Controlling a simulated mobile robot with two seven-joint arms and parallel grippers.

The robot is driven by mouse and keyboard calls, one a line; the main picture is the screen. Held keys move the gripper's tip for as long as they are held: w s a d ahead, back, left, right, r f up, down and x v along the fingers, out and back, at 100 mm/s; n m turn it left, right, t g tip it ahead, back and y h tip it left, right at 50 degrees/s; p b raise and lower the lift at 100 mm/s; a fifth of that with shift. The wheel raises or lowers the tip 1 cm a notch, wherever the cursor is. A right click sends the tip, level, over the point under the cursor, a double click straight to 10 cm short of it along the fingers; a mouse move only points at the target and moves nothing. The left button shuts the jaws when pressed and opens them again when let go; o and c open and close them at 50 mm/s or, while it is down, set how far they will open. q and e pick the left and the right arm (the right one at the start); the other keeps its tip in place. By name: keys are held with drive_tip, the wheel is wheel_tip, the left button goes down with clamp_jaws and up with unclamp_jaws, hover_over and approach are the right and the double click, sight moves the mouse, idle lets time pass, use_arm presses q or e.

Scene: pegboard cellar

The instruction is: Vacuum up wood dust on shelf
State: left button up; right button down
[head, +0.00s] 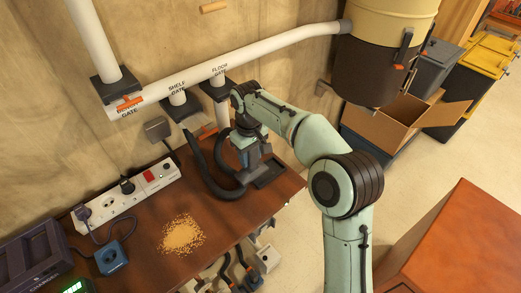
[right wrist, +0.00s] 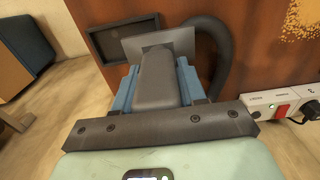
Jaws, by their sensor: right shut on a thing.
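Wood dust (head: 183,234) lies in a loose tan pile on the brown shelf (head: 140,262); some shows at the top right of the right wrist view (right wrist: 305,18). My right gripper (head: 253,168) is shut on the grey handle of a vacuum nozzle (right wrist: 156,75), at the shelf's right end, apart from the dust. The nozzle has a wide flat head. A black hose (head: 200,172) loops from it toward the wall pipe. The shelf gate (head: 178,102) and floor gate (head: 217,88) hang under the white pipe (head: 250,48). My left gripper is out of view.
A dark square holder (head: 272,172) lies by the nozzle. A power strip (head: 125,195) with a red switch and plugs runs along the shelf's back. A charger (head: 32,255) stands at left. A dust drum (head: 378,62) and an open cardboard box (head: 405,125) are at right.

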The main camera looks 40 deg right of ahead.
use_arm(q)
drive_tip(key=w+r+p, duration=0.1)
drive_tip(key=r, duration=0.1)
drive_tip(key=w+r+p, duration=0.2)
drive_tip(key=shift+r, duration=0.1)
use_arm(e)
drive_tip(key=a, duration=2.6)
drive_tip(key=shift+w+a+f, duration=0.15)
drive_tip(key=shift+a, duration=0.2)
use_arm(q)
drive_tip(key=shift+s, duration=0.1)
use_arm(e)
drive_tip(key=shift+f, duration=0.2)
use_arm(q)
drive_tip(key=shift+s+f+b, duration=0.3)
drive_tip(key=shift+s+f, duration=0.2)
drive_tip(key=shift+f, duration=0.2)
use_arm(e)
drive_tip(key=shift+f, duration=1.45)
